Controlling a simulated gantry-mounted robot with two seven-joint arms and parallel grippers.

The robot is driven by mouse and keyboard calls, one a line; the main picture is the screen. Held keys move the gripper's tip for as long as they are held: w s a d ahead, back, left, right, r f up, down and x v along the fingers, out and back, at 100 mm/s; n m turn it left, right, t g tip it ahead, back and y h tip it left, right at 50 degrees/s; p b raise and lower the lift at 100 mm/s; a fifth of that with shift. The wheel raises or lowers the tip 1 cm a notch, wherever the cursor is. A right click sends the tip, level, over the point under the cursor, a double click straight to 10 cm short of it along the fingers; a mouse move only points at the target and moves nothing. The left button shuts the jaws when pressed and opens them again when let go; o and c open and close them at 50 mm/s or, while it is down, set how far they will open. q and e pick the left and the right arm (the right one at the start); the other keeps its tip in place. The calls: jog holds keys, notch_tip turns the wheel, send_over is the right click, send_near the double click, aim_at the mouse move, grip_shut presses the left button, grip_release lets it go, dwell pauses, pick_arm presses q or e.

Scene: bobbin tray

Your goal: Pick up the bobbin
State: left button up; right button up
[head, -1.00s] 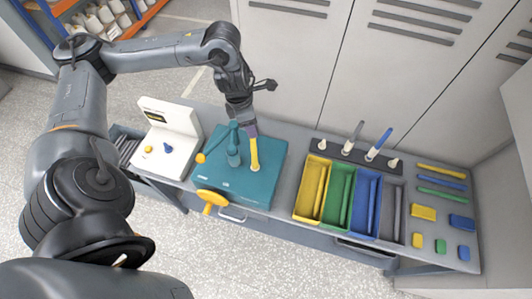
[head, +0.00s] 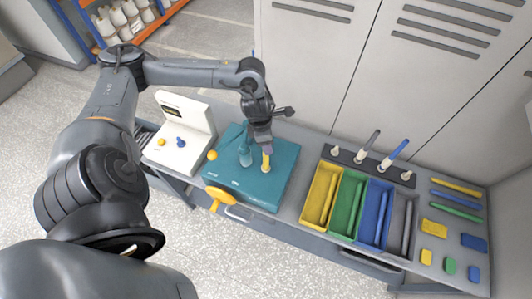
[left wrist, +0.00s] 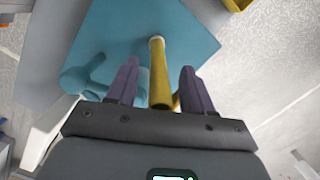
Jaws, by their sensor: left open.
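The yellow bobbin (head: 266,162) stands on the teal machine base (head: 225,182), to the right of a teal post (head: 245,157). In the left wrist view the bobbin (left wrist: 159,75) runs between my spread fingers, with a gap on each side; its pale end lies against the teal surface. My left gripper (head: 266,149) is open and hangs over the bobbin's upper part, hiding it in the head view. The open fingers also show in the left wrist view (left wrist: 160,68). My right gripper is not in view.
A white console (head: 175,152) stands left of the machine and a yellow handle (head: 221,199) at its front. To the right are a yellow tray (head: 312,210), green tray (head: 336,224), blue tray (head: 362,235) and a dark rack (head: 345,158) holding a grey bobbin (head: 369,145) and blue bobbin (head: 394,154).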

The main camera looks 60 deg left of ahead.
pick_arm(q)
jog(key=shift+f, duration=0.25)
jog(key=shift+c, duration=0.4)
grip_shut()
